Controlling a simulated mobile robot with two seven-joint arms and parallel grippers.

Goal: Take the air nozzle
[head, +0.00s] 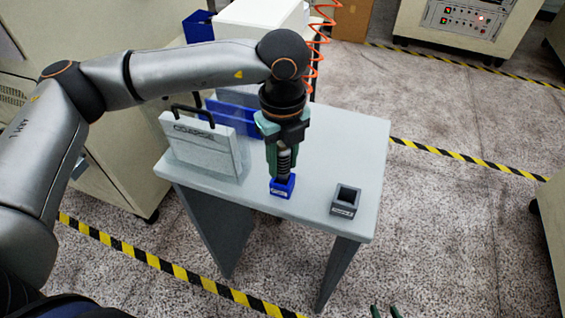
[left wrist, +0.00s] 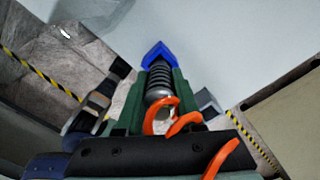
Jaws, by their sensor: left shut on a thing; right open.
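The air nozzle (head: 285,161) is a grey ribbed piece standing upright with its lower end in a small blue holder (head: 282,189) on the grey table. My left gripper (head: 284,167) points down and is shut on the nozzle. In the left wrist view the nozzle (left wrist: 159,84) sits between the green fingers, with the blue holder (left wrist: 156,51) just beyond the tips and orange hose coils (left wrist: 167,117) nearer the camera. How far the nozzle's tip reaches into the holder is hidden. My right gripper (head: 385,311) shows only its two green fingertips, apart, at the bottom edge.
A grey holder with a dark opening (head: 345,201) stands right of the blue one on the table (head: 322,150). A light case with a black handle (head: 203,148) stands at the left, with blue items behind. An orange coiled hose (head: 318,45) hangs behind my left wrist.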

